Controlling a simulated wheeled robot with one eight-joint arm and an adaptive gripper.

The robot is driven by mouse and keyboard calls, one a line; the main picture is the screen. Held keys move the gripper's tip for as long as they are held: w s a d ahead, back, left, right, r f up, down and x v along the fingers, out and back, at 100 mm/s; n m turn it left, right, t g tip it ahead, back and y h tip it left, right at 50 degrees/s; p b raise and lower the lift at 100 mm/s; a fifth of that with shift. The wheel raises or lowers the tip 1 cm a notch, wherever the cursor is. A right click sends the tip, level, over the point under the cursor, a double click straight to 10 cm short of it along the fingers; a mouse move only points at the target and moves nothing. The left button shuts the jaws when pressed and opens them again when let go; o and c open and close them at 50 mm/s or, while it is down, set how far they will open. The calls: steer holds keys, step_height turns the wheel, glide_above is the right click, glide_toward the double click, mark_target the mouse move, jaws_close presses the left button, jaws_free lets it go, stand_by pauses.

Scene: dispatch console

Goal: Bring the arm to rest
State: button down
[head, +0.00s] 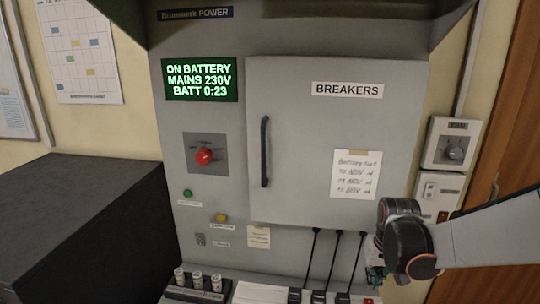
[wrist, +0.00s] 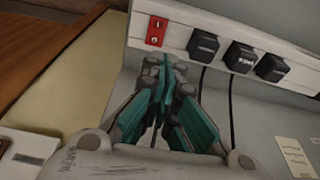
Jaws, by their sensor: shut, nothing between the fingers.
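My gripper (wrist: 165,75) is shut and empty in the wrist view, its teal fingers together just below a red socket. In the head view my gripper (head: 374,274) is at the lower right, partly hidden by my arm, near the right end of the plug strip. The grey console panel (head: 290,70) stands behind it, and the breaker door (head: 300,140) on it is closed. I cannot tell whether the fingertips touch the strip.
A strip with black plugs (wrist: 203,45) and a red socket (wrist: 156,31) lies close to the fingers. Black cables (head: 335,255) hang there. Wall switches (head: 452,143) are above my wrist at right. A dark cabinet (head: 80,215) stands at left.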

steer(key=s+a+r+n+t+b, duration=0.1)
steer(key=s+a+b, duration=0.3)
steer(key=s, duration=0.4)
steer(key=s+a+r+n+t+b, duration=0.1)
steer(key=s+a+r+t+b, duration=0.2)
steer(key=s, duration=0.6)
steer(key=shift+a+t+b, duration=0.5)
steer(key=shift+a, duration=0.9)
steer(key=shift+r, duration=0.1)
steer(key=w+d+n+g+p, duration=0.3)
steer(key=w+d+n+p, duration=0.1)
steer(key=w+n, duration=0.4)
steer(key=w+d+r+n+g+p, duration=0.1)
steer(key=w+d+n+g+p, duration=0.1)
steer(key=w+d+n+p, duration=0.3)
steer(key=shift+w+r+n+g, duration=0.15)
steer(key=shift+w+n+g, duration=0.25)
steer(key=shift+w+n, duration=1.2)
steer(key=shift+w+m, duration=0.15)
steer(key=shift+m, duration=0.15)
